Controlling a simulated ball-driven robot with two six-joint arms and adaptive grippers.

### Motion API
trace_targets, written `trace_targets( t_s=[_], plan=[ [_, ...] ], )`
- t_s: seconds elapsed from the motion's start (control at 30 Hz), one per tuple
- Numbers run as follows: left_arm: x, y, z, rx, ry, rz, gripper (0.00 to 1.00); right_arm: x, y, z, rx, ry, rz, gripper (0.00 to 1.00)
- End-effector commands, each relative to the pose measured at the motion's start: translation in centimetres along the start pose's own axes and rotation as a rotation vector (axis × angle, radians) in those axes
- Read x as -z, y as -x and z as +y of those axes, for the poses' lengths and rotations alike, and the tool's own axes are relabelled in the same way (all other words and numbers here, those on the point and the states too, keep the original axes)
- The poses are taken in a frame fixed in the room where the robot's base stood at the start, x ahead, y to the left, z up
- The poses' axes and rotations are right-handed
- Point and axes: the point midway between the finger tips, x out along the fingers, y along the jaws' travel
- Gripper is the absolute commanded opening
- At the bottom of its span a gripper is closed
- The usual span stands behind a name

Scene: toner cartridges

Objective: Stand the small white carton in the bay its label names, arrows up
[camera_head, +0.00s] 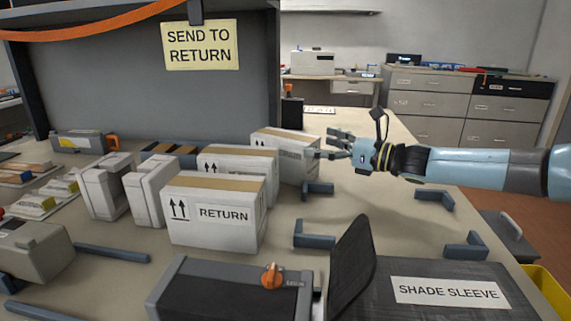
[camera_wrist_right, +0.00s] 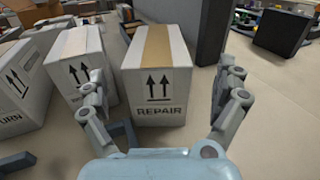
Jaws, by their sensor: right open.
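Three white cartons with tan tape stand in a row in the head view. The nearest, marked RETURN (camera_head: 222,213), has two upward arrows. A middle carton (camera_head: 262,168) stands behind it, its label hidden. The far carton (camera_head: 297,158) is beside my right gripper (camera_head: 330,146). In the right wrist view, a carton marked REPAIR (camera_wrist_right: 158,92) stands upright, arrows up, ahead of my right gripper (camera_wrist_right: 165,92). That gripper is open, its fingers either side of the carton with gaps showing. The RETURN carton (camera_wrist_right: 20,85) is at the far left there. My left gripper is not in view.
Grey corner brackets (camera_head: 315,236) mark a clear patch right of the cartons. A SEND TO RETURN sign (camera_head: 200,44) hangs behind. A dark SHADE SLEEVE panel (camera_head: 365,295) and an orange-knobbed device (camera_head: 225,295) lie in front. Pale end caps (camera_head: 105,187) stand left.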

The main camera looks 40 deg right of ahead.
Motion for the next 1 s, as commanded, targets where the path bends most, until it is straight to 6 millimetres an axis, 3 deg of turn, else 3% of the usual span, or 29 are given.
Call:
trace_targets(
  t_s=[0.23,0.33,0.67,1.0],
  plan=[
    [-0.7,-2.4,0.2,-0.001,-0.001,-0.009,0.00,0.2,-3.5,0.4,0.000,0.002,-0.004,1.00],
    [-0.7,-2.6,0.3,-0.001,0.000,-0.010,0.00,0.0,-4.5,0.4,-0.001,0.001,-0.003,1.00],
    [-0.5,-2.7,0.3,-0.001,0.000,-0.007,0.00,-0.2,-5.3,0.3,-0.001,0.001,0.001,1.00],
    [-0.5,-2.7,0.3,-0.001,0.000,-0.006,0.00,-0.2,-5.3,0.3,-0.001,0.001,0.001,0.58]
  ],
)
